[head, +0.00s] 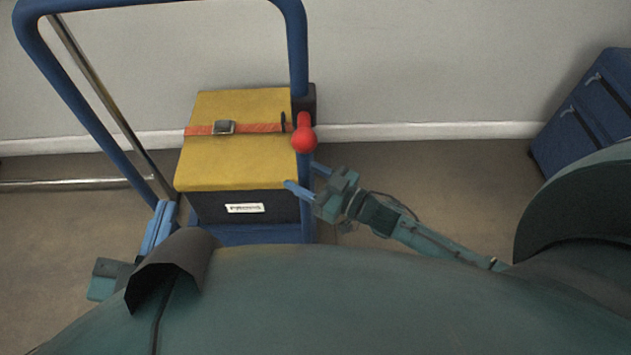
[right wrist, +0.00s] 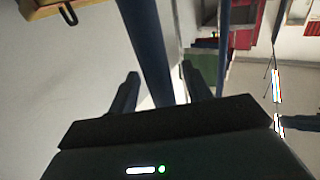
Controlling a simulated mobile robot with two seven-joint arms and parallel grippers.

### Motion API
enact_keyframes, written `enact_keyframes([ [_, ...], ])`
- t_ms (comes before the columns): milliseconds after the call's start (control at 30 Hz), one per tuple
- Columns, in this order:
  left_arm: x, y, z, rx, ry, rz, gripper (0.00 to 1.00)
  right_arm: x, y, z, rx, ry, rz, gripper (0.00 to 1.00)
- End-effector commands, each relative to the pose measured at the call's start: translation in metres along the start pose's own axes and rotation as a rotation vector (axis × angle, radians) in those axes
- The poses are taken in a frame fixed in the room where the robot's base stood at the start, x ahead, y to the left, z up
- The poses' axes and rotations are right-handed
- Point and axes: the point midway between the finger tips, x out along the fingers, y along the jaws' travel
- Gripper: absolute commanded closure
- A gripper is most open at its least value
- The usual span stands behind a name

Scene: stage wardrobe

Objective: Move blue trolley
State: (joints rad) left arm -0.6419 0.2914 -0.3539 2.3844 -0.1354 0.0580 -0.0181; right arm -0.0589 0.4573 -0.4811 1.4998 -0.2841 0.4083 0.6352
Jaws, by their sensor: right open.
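The blue trolley (head: 297,50) has a tall tubular frame and a low blue deck. Its right upright carries a red knob (head: 304,139). A black box with a yellow lid (head: 235,160) and an orange strap rides on the deck. My right gripper (head: 303,177) is open, with its fingers either side of the right upright, below the knob. In the right wrist view a blue tube (right wrist: 150,50) passes between its spread fingers. My left gripper (head: 160,215) is low beside the trolley's left side, partly hidden by my own body; its jaw gap is unclear.
A dark blue suitcase-like case (head: 590,115) stands at the right by the wall. A pale wall with a white skirting board (head: 430,131) runs behind the trolley. A metal rail (head: 70,184) lies low at the left. Brown floor is clear between trolley and case.

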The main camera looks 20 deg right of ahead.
Motion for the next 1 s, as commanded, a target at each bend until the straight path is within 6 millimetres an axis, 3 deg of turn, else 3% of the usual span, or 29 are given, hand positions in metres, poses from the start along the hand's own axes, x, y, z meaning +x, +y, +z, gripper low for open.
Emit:
enact_keyframes([
  [267,-0.0001,0.0012,-0.0003,-0.003,0.001,0.002,1.00,0.0006,-0.0001,0.0001,0.000,-0.001,0.000,0.51],
  [867,-0.0007,0.0004,0.0028,-0.003,-0.005,-0.003,1.00,0.0002,0.0000,0.0002,0.000,-0.001,0.000,1.00],
  [1000,-0.0007,0.0001,0.0030,-0.002,-0.005,-0.004,1.00,0.0001,-0.0001,0.0003,0.000,-0.001,0.000,1.00],
])
